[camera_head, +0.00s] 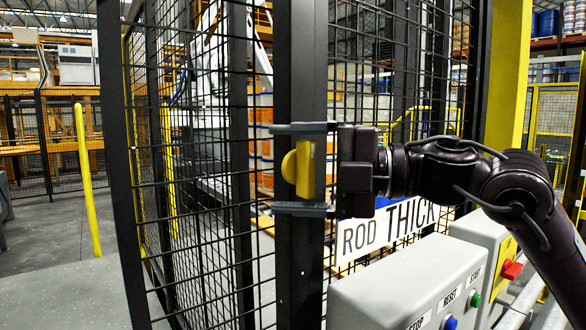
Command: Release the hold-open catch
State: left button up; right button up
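The hold-open catch appears to be the yellow latch piece (305,170), with a rounded knob on its left side, on a dark fence post in the middle of the view. My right gripper (298,168) reaches in from the right at the post. Its two grey fingers are spread, one above and one below the yellow piece. A small gap seems to show at each finger, but I cannot tell whether either touches. The rear of the catch and its fixing are hidden. My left gripper is not in view.
Black mesh panels (190,210) stand left of the post, with stacked goods behind. A grey control box (405,285) with STOP, RESET and START labels stands low at the right, below my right arm. A yellow bollard (87,180) stands at the left beside open floor (60,280).

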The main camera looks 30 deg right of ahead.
aim_at(315, 172)
jog(key=shift+o, duration=0.5)
jog(key=shift+s+d+f+b, duration=0.1)
jog(key=shift+s+d+b, duration=0.05)
jog(key=shift+d+b, duration=0.15)
jog(key=b+v, duration=0.4)
jog(key=v, duration=0.2)
jog(key=shift+s+d+b, duration=0.1)
jog(key=shift+s+b, duration=0.05)
jog(key=shift+b, duration=0.15)
jog(key=shift+s+d, duration=0.3)
jog(key=shift+d, duration=0.05)
